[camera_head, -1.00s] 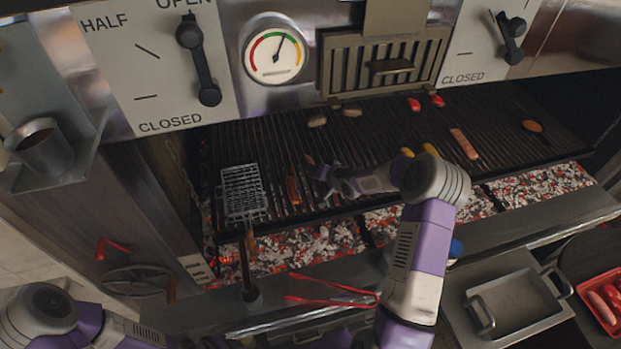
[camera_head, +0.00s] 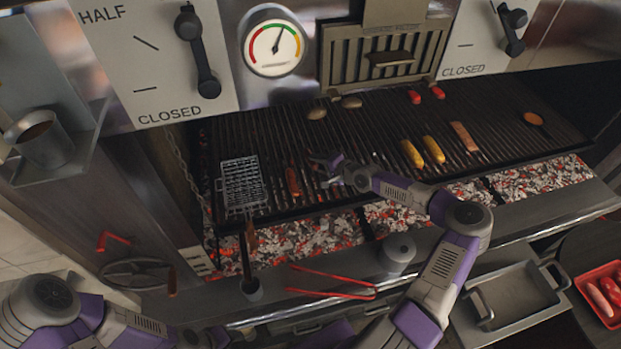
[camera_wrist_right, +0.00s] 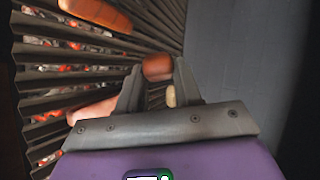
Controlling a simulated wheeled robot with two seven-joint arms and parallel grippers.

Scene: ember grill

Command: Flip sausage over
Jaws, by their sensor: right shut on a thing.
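My right gripper (camera_head: 322,166) is low over the left-middle of the grill grate (camera_head: 372,128). In the right wrist view its two fingers (camera_wrist_right: 158,88) are shut on a brown sausage (camera_wrist_right: 157,68), whose end shows between the fingertips. Another sausage (camera_head: 292,181) lies on the bars left of the gripper, beside the wire basket. In the right wrist view, one sausage (camera_wrist_right: 98,13) lies on the bars at upper left and another (camera_wrist_right: 92,110) is partly hidden behind the gripper. My left arm shows at lower left; its gripper is out of view.
A wire basket (camera_head: 243,184) lies on the grate's left side. Two yellow cobs (camera_head: 433,149), a flat orange-brown piece (camera_head: 465,137), two red pieces (camera_head: 415,97) and two brown lumps (camera_head: 317,113) lie elsewhere. Red tongs (camera_head: 325,293) and an empty metal tray (camera_head: 512,302) are in front.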

